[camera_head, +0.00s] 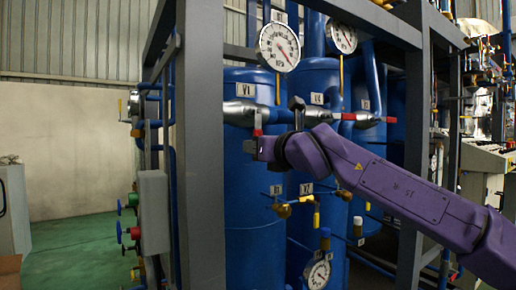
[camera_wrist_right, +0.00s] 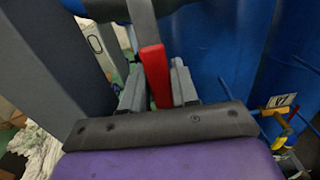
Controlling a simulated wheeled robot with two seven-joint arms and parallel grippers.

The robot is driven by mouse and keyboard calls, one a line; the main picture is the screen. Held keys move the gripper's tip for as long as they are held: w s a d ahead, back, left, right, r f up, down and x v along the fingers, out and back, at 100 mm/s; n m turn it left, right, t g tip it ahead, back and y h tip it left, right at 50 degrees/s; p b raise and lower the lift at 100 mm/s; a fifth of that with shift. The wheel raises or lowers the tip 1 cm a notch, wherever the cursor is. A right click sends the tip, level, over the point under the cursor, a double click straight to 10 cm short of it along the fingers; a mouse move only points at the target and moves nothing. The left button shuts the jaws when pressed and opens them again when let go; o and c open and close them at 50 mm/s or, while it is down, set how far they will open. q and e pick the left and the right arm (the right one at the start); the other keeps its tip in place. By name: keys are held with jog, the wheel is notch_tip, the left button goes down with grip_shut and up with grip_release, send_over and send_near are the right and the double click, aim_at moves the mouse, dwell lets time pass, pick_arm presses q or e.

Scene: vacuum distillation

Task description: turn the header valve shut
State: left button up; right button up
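The header valve's red-tipped lever (camera_head: 257,132) hangs down from the silver-and-blue header pipe (camera_head: 243,113) in front of the left blue tank. My right gripper (camera_head: 252,147) is at the lower end of this lever, its arm reaching in from the right. In the right wrist view the red lever grip (camera_wrist_right: 155,76) lies between the two grey fingers of my right gripper (camera_wrist_right: 157,90), slightly tilted. The fingers are close on both sides of it. Whether they press on it is unclear. My left gripper is in neither view.
A grey frame post (camera_head: 203,150) stands just left of my right gripper. A pressure gauge (camera_head: 279,47) is above the pipe. Another red handle (camera_head: 347,116) is farther right. Small yellow-handled valves (camera_head: 316,220) sit below my arm. Green floor (camera_head: 75,250) is open at left.

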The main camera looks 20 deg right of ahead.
jog(key=shift+o, duration=1.3)
jog(key=shift+s, duration=0.25)
jog(key=b+v, duration=0.2)
jog(key=v, duration=0.8)
